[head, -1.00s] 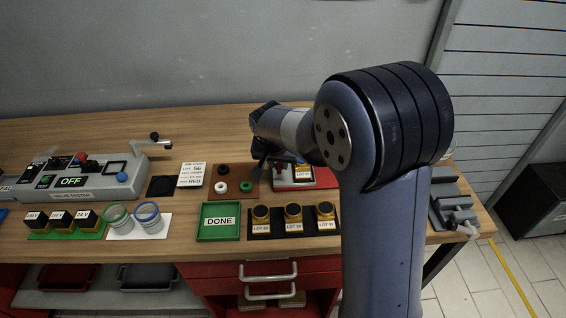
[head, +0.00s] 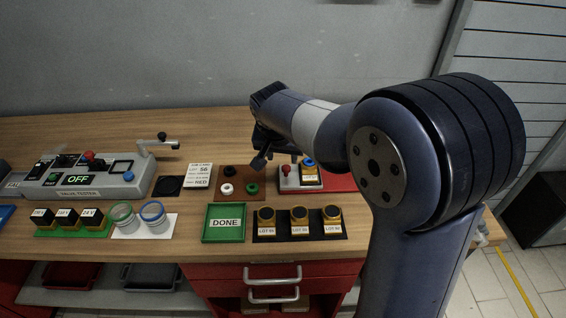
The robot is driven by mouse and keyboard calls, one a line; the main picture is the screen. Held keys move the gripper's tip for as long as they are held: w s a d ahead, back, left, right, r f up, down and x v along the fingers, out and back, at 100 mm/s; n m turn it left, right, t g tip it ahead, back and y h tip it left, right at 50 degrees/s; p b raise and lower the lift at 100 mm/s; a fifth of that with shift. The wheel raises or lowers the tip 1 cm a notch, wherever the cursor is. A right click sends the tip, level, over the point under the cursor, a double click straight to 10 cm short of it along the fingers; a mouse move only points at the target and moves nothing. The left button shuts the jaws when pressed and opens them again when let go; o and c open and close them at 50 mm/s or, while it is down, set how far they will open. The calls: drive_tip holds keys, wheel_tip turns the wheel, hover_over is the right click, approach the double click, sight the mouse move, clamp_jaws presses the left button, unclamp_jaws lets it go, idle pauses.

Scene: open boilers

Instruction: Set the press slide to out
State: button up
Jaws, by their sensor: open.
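My gripper (head: 262,154) hangs over the back of the bench, pointing down above the brown board, left of a small grey unit on a red mat. It is open and nothing shows between its fingers. The grey unit (head: 289,184), likely the press, has a red ball knob (head: 285,170) at its left. A yellow-and-black block with a blue ring (head: 309,168) sits at its right, with a white label in front. My forearm hides the space behind it. I cannot read the slide's position.
The brown board (head: 227,195) holds white, black and green rings. In front are a green DONE tray (head: 208,236) and several lot blocks on a black mat (head: 285,238). The valve tester (head: 110,178), showing OFF, stands left.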

sight(285, 168)
drive_tip(key=shift+v, duration=2.25)
drive_tip(key=x, duration=1)
drive_tip(key=shift+w+d+f+p, duration=0.1)
drive_tip(key=shift+f+p, duration=0.2)
drive_tip(key=shift+p, duration=0.1)
drive_tip(key=shift+d, duration=0.85)
